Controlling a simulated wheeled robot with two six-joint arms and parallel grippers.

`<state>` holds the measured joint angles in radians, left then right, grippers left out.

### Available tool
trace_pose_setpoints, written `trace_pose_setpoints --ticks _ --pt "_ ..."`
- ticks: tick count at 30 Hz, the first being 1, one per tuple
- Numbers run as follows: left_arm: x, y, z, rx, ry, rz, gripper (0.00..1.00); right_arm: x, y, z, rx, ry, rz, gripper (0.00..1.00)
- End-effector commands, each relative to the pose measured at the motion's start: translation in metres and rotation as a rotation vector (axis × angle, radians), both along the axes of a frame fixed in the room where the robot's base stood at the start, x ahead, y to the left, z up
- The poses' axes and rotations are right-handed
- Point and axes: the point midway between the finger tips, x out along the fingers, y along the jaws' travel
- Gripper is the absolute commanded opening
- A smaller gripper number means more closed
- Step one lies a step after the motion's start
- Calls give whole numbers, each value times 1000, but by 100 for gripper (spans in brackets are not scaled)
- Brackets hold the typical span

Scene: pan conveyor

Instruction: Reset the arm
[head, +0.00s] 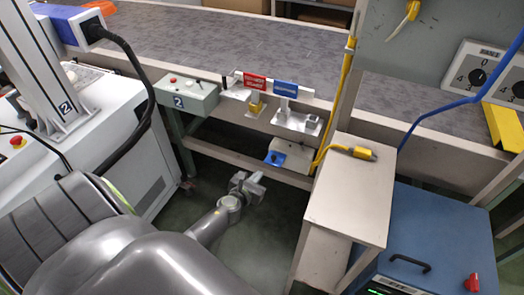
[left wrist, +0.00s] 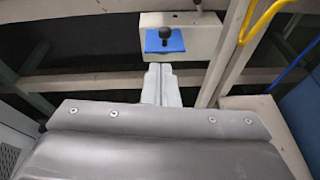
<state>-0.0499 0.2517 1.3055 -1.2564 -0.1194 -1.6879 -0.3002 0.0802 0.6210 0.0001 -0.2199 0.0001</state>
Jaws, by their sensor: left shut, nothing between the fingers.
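My left gripper (head: 256,185) is held over the dark floor in front of the conveyor frame, in the middle of the head view. Its arm comes in from the lower left. In the left wrist view the fingers (left wrist: 161,72) are together, with nothing between them. Past the fingertips is a beige box with a blue plate (left wrist: 165,41) and a black knob. This blue plate also shows in the head view (head: 275,158), above and right of the gripper, apart from it. My right gripper is not in view.
A conveyor (head: 235,40) with a grey belt runs across the back. A beige stand (head: 350,190) with a yellow connector (head: 361,153) is on the right, beside a blue cabinet (head: 440,235). A white machine (head: 120,135) stands left. A grey control box (head: 187,97) hangs on the conveyor frame.

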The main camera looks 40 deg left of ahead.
Motion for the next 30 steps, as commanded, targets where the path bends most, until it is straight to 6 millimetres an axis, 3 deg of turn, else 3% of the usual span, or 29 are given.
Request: trace_pose_setpoints --ticks 1,9,19,23,26,30 --pt "-7 -2 10 -1 1 0 0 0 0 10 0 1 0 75" --pt "-25 -6 21 -1 0 0 0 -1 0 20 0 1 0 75" --pt "-31 -5 13 -43 9 19 0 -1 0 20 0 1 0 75" --pt "-54 -3 -23 -262 50 127 0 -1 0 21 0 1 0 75" --pt "-87 -2 -69 -552 93 299 0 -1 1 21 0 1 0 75" --pt "-149 -6 -135 -975 130 631 0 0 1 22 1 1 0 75"
